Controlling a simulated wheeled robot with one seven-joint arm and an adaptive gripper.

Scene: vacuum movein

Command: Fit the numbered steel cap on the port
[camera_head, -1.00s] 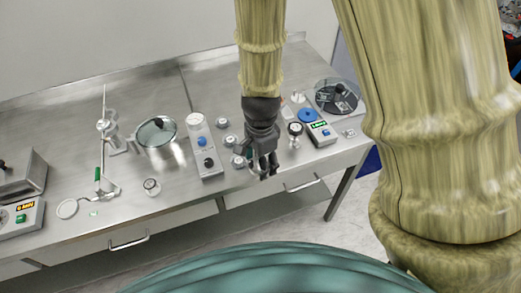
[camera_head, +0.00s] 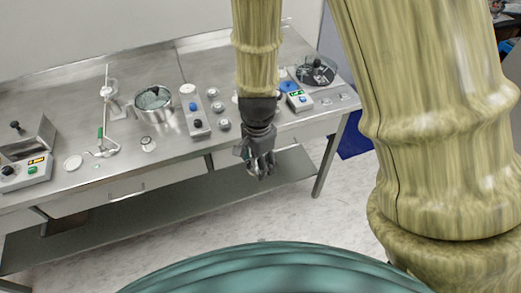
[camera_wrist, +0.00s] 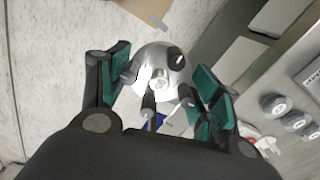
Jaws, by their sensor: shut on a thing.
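My gripper (camera_head: 260,165) hangs in front of the bench's front edge, above the floor, in the head view. In the wrist view my gripper (camera_wrist: 165,90) is shut on a shiny domed steel cap (camera_wrist: 155,65) with a small dark mark on it. The mark is too small to read. Three similar steel caps (camera_wrist: 278,105) stand in a row on the bench in the wrist view; they also show left of my arm in the head view (camera_head: 223,125). I cannot tell which part is the port; my arm hides part of the bench.
The steel bench (camera_head: 70,130) carries a pot (camera_head: 153,112), a tall white-topped unit (camera_head: 195,115), a stand (camera_head: 105,120), a box with a green button (camera_head: 25,175), a meter (camera_head: 300,101) and a round covered device (camera_head: 317,70). Drawer handles (camera_head: 127,193) jut from its front. The floor in front is clear.

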